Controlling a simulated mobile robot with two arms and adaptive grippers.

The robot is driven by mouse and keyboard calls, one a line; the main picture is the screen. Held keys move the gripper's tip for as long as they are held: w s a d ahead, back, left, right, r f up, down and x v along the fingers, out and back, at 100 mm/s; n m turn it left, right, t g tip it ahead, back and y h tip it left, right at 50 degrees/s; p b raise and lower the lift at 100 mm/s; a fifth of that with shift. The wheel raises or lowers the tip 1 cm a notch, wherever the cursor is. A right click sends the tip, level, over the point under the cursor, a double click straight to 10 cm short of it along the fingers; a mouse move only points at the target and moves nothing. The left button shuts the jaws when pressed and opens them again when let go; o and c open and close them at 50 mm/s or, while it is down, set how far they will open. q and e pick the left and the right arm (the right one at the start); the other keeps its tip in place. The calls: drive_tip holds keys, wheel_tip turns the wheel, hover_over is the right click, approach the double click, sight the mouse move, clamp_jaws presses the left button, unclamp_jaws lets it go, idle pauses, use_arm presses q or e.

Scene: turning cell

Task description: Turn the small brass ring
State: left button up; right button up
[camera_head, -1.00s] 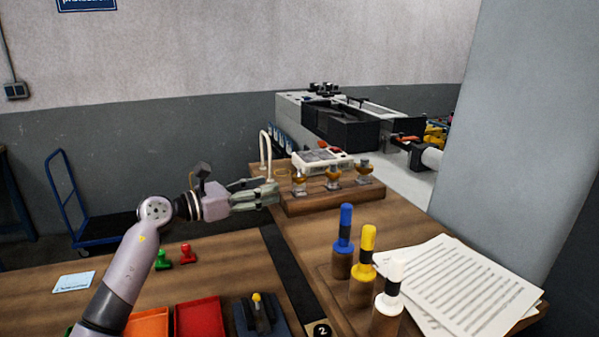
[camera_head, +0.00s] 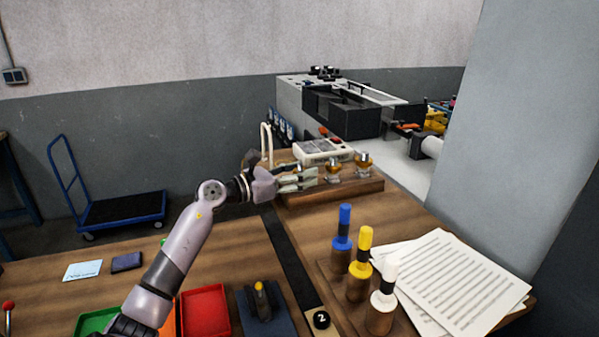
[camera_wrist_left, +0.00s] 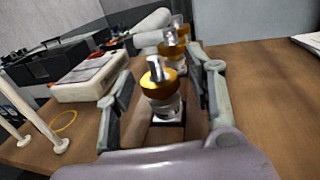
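A wooden block (camera_head: 345,188) on the bench carries three metal fittings with brass rings. The left one (camera_head: 302,166) is partly hidden by my left gripper; the middle (camera_head: 334,167) and right (camera_head: 362,160) ones show clear. I cannot tell for sure which ring is the small one. My left gripper (camera_head: 308,178) is at the left fitting. In the left wrist view its fingers are apart, one on each side of the nearest brass ring (camera_wrist_left: 172,88), with gaps visible. Another ring (camera_wrist_left: 173,49) stands behind it. My right gripper is not in view.
A white box-shaped device (camera_head: 322,151) and a cream bent tube (camera_head: 266,140) stand behind the block. A thin yellow hoop (camera_wrist_left: 65,120) lies on the bench. Blue (camera_head: 343,222), yellow (camera_head: 361,250) and white (camera_head: 384,285) topped pegs stand in front, beside papers (camera_head: 455,275).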

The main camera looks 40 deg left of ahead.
use_arm(q)
drive_tip(key=c, duration=0.4)
clamp_jaws()
drive_tip(key=shift+f+b, duration=0.15)
drive_tip(key=shift+b, duration=0.4)
drive_tip(key=m+g+h+b, duration=0.1)
drive_tip(key=h+b, duration=0.1)
drive_tip(key=b, duration=0.2)
drive_tip(key=m+h+b, duration=0.1)
drive_tip(key=h+b, duration=0.1)
drive_tip(key=b, duration=0.1)
drive_tip(key=shift+f+m+g+b, duration=0.2)
drive_tip(key=shift+m+g+b, duration=0.15)
drive_tip(key=shift+m+g, duration=0.05)
drive_tip(key=shift+r+m+g+h+b, duration=0.2)
drive_tip(key=shift+m+g+h+b, duration=0.35)
drive_tip(key=shift+h, duration=0.25)
drive_tip(key=shift+a+r+m+g+h, duration=0.1)
drive_tip(key=shift+r+m+g+h, duration=0.1)
drive_tip(key=shift+m+g+h, duration=0.55)
drive_tip(key=shift+m+g+h+p, duration=0.75)
drive_tip(key=shift+m+g+h, duration=0.25)
drive_tip(key=shift+g+h, duration=0.25)
drive_tip(key=shift+m+g, duration=0.25)
drive_tip(key=shift+m, duration=0.05)
